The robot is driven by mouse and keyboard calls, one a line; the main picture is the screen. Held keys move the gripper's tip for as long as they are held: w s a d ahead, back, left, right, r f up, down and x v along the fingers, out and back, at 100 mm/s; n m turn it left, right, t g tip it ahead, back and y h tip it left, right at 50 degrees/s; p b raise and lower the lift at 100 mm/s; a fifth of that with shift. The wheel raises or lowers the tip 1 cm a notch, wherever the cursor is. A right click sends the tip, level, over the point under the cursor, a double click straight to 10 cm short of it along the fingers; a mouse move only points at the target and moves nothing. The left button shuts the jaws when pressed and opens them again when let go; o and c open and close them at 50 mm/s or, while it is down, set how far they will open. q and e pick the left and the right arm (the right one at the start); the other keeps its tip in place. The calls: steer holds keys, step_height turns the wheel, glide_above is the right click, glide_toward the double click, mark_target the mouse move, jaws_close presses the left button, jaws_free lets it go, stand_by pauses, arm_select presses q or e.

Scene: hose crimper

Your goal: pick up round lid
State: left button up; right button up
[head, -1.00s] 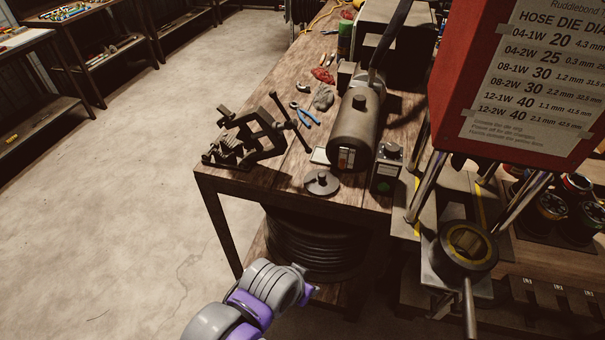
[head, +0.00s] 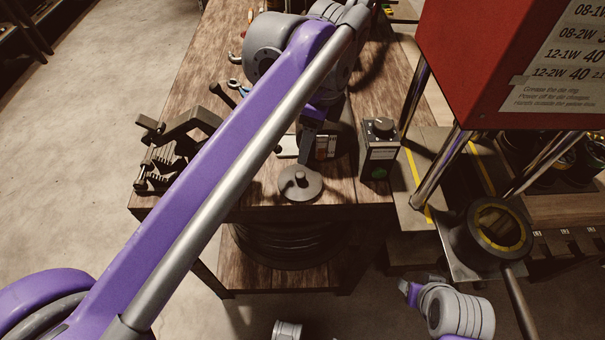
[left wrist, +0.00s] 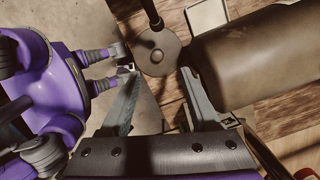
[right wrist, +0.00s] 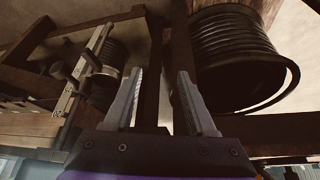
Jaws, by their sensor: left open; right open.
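The round lid (head: 300,186) is a dark disc with a small central knob, lying near the front edge of the wooden bench. In the left wrist view the lid (left wrist: 152,62) shows just ahead, between the fingertips. My left gripper (head: 309,138) reaches down over the bench just behind the lid, partly hidden by its own arm; its fingers (left wrist: 158,78) are apart and hold nothing. My right gripper (head: 408,290) is low in front of the bench; in the right wrist view its fingers (right wrist: 159,78) are apart and empty.
A small control box (head: 380,150) stands right of the lid. A dark clamp-like tool (head: 165,160) is at the bench's left corner. A large dark cylinder (left wrist: 245,60) lies close beside my left fingers. The red machine (head: 500,85) stands at right; a hose reel (right wrist: 235,55) is under the bench.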

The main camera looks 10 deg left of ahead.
mark_target(300, 174)
arm_select(q)
steer(key=f, duration=0.3)
steer(key=shift+s+a+f, duration=0.25)
steer(key=shift+s+f, duration=0.05)
steer(key=shift+a+f+b, duration=0.2)
steer(key=shift+f, duration=1.2)
steer(key=shift+a+f+b, duration=0.15)
steer(key=shift+a+f, duration=0.05)
steer(key=shift+f, duration=1.15)
steer(key=shift+c, duration=0.3)
jaws_close()
